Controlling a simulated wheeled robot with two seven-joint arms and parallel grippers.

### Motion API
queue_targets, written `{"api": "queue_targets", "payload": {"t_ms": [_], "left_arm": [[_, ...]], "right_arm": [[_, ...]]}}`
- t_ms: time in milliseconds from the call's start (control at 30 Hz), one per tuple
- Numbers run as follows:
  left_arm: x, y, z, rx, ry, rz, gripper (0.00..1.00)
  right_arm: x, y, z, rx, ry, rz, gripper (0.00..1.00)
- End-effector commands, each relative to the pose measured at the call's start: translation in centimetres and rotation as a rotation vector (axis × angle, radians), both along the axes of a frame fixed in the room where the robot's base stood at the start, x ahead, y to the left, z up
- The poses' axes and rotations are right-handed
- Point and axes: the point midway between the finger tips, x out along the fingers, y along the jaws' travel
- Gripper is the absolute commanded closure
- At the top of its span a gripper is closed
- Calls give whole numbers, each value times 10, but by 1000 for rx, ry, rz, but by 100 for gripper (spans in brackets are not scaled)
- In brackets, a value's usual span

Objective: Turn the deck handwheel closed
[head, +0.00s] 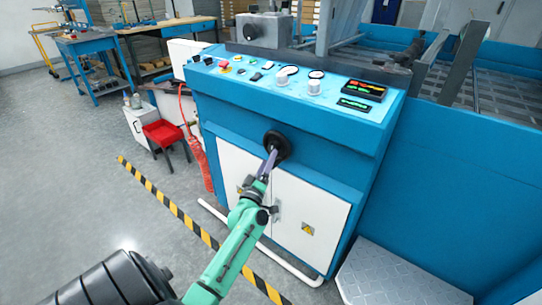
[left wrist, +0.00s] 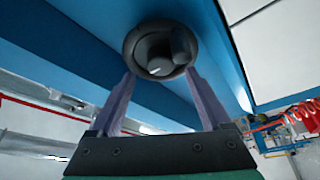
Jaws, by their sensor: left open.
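The deck handwheel (head: 283,142) is a small black round wheel on the blue front of the machine, above the white cabinet doors. In the left wrist view the handwheel (left wrist: 160,27) fills the top middle, with a dark knob-like part and a light spot at its centre. My left gripper (head: 271,157) reaches up to it from below in the head view. In the left wrist view its two purple fingers (left wrist: 158,74) are apart, with their tips at either side of the wheel's near edge. I cannot tell whether they touch it. My right gripper is not in view.
The control panel (head: 300,86) with buttons, dials and lit displays lies above the handwheel. A white pipe rail (head: 262,246) runs low in front of the cabinet. A red stool (head: 165,133) stands left. A grey step plate (head: 395,279) lies at right. The floor at left is open.

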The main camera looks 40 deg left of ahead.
Motion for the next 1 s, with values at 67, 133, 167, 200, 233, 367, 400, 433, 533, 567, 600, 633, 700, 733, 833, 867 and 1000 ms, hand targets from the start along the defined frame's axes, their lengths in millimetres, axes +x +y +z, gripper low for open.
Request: {"api": "queue_targets", "payload": {"t_ms": [67,133,167,200,233,367,400,433,533,567,600,633,700,733,833,867,1000], "left_arm": [[16,6,3,2,-2,0,19],[26,10,5,1,-1,1,19],[29,11,6,1,0,0,19],[32,12,7,1,0,0,19],[33,12,7,2,1,0,19],[35,13,7,1,3,-1,19],[35,13,7,1,3,-1,19],[35,13,7,1,3,-1,19],[35,13,7,1,3,-1,38],[35,13,7,1,3,-1,49],[35,13,7,1,3,-1,65],[35,13,7,1,3,-1,76],[34,13,7,1,3,-1,100],[34,13,7,1,3,-1,100],[34,13,7,3,3,0,100],[34,13,7,5,3,0,100],[34,13,5,28,3,0,100]], "right_arm": [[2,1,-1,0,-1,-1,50],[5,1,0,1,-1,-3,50],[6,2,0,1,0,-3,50],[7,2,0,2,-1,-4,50],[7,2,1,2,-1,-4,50],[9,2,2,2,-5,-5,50],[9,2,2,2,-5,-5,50],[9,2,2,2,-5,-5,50],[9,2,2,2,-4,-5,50],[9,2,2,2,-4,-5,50],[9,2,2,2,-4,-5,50],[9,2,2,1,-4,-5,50],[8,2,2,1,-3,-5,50],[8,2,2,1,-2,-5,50],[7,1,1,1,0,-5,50],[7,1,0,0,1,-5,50],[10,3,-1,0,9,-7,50]]}}
